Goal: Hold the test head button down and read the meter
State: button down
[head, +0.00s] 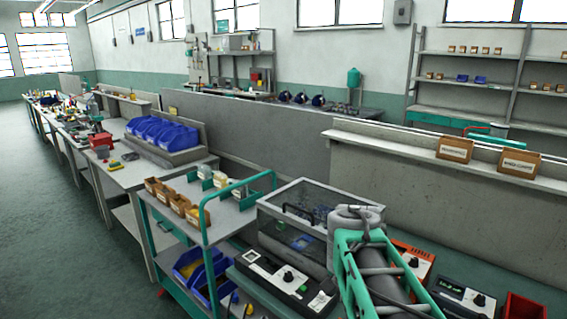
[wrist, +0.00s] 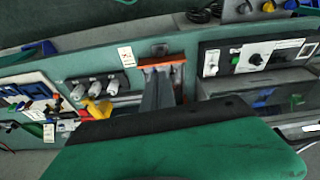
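The test head panel (head: 272,284) is a black and white box with a meter window at its left (head: 255,259), a dark knob and a green button (head: 303,289). It stands in front of a clear-lidded box. In the wrist view the panel (wrist: 222,72) appears turned round at the right, with the green button (wrist: 235,59) and the meter area (wrist: 286,45). Any meter reading is too small to make out. My gripper (wrist: 158,82) shows as two grey fingers close together, apparently shut and empty, over the orange unit and away from the button. My arm hides it in the head view.
The clear-lidded box (head: 303,208) stands behind the panel. An orange unit (head: 412,258) and a black instrument (head: 465,298) stand right of my arm. A red bin (head: 524,308) is at the lower right. A green-framed trolley (head: 212,215) with bins is at the left.

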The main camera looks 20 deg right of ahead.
jog(key=s+a+f+n+t+y, duration=0.1)
jog(key=a+f+n, duration=0.1)
jog(key=a+n, duration=0.4)
jog(key=s+a+f+n+t+y, duration=0.1)
jog(key=a+n, duration=0.4)
jog(key=a, duration=0.8)
jog(key=shift+s+a+f+n, duration=0.2)
jog(key=shift+s+f+n, duration=0.2)
jog(key=shift+f, duration=0.5)
jog(key=shift+d, duration=0.1)
